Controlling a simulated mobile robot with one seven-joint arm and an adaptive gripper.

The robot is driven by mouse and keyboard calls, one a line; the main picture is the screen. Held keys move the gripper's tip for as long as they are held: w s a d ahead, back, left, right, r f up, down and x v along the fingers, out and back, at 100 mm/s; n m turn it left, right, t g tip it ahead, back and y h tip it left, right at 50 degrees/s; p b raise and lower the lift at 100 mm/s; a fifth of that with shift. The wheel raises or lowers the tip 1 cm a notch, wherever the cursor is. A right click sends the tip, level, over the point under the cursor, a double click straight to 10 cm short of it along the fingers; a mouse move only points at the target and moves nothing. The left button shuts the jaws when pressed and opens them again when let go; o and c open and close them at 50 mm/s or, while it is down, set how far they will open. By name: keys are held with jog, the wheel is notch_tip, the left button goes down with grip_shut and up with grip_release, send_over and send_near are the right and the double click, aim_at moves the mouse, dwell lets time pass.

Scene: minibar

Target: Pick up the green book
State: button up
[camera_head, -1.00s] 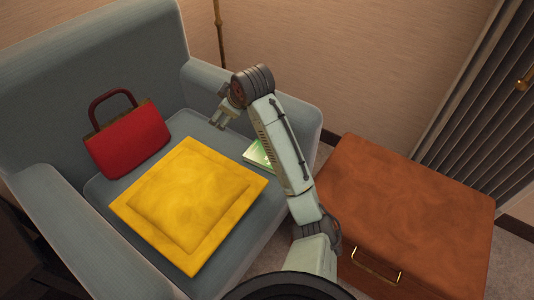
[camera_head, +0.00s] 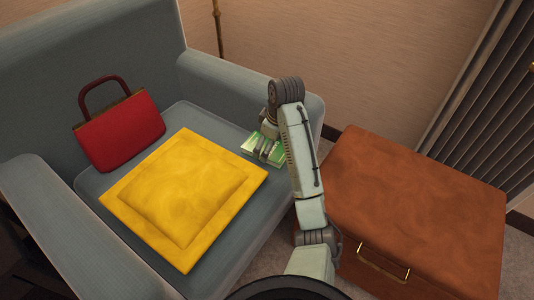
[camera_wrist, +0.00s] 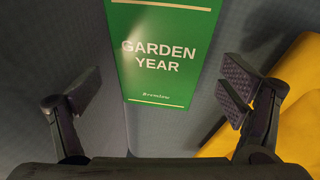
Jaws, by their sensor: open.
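The green book (camera_head: 252,145) lies on the grey armchair's seat near its right arm, partly hidden by my gripper in the head view. In the wrist view the green book (camera_wrist: 160,50) shows its cover with the words "GARDEN YEAR", ahead of and between the fingers. My gripper (camera_head: 265,154) is at the book in the head view. In the wrist view my gripper (camera_wrist: 160,95) is open and empty, with its fingers spread wider than the book. I cannot tell the height between the fingers and the book.
A yellow cushion (camera_head: 185,200) lies on the seat left of the book, and shows close to the right finger in the wrist view (camera_wrist: 300,95). A red handbag (camera_head: 120,135) leans at the armchair's back. A brown cabinet (camera_head: 420,210) stands right of the armchair (camera_head: 110,45).

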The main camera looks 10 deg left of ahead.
jog(key=shift+x, duration=1.5)
jog(key=shift+r, duration=0.1)
jog(key=shift+c, duration=0.2)
jog(key=c, duration=1.1)
